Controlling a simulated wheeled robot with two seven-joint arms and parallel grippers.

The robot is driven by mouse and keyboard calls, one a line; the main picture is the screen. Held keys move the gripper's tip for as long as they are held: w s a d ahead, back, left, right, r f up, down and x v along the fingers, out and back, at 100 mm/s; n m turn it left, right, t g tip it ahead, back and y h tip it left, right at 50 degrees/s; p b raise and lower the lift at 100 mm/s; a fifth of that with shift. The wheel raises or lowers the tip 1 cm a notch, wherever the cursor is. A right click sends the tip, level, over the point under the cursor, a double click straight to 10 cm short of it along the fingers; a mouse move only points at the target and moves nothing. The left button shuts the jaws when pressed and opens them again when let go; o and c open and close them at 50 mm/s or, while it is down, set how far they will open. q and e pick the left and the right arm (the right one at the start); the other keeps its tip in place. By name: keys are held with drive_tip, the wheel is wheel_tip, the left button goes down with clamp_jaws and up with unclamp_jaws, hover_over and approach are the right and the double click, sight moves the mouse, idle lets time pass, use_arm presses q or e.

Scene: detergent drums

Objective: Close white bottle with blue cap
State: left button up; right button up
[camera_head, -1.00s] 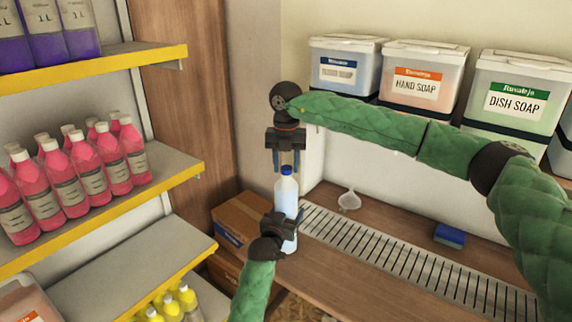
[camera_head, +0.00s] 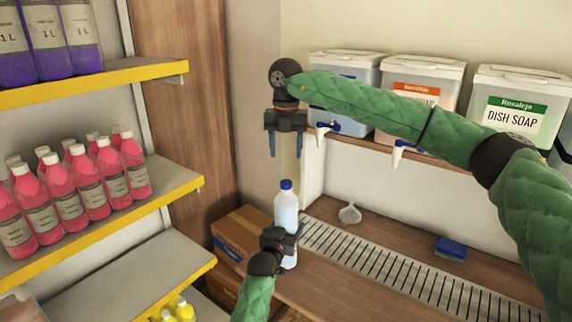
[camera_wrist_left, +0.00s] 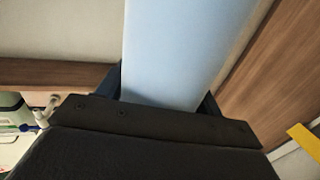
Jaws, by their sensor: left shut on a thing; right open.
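The white bottle (camera_head: 287,206) stands upright at the near left end of the counter, with its blue cap (camera_head: 286,184) on the neck. I cannot tell how tightly the cap sits. My left gripper (camera_head: 286,236) is shut around the bottle's lower body and hides part of it. In the left wrist view the pale bottle body (camera_wrist_left: 182,45) rises between the fingers. My right gripper (camera_head: 286,145) is open and empty, pointing down above the cap, with a clear gap between its fingertips and the cap.
Dispenser tubs such as the dish soap tub (camera_head: 520,105) stand on a shelf behind my right arm. A blue sponge (camera_head: 451,248) and a whitish funnel-like item (camera_head: 350,213) lie on the counter (camera_head: 350,287) by the metal grate (camera_head: 390,272). Pink bottles (camera_head: 70,200) fill the left shelf. A cardboard box (camera_head: 240,230) stands behind.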

drive_tip(key=shift+r, duration=1.25)
use_arm(q)
drive_tip(key=o, duration=2)
drive_tip(key=shift+b+v, duration=0.7)
drive_tip(key=shift+v, duration=3.15)
use_arm(e)
drive_tip(key=shift+f, duration=0.7)
use_arm(q)
drive_tip(key=shift+a, duration=0.1)
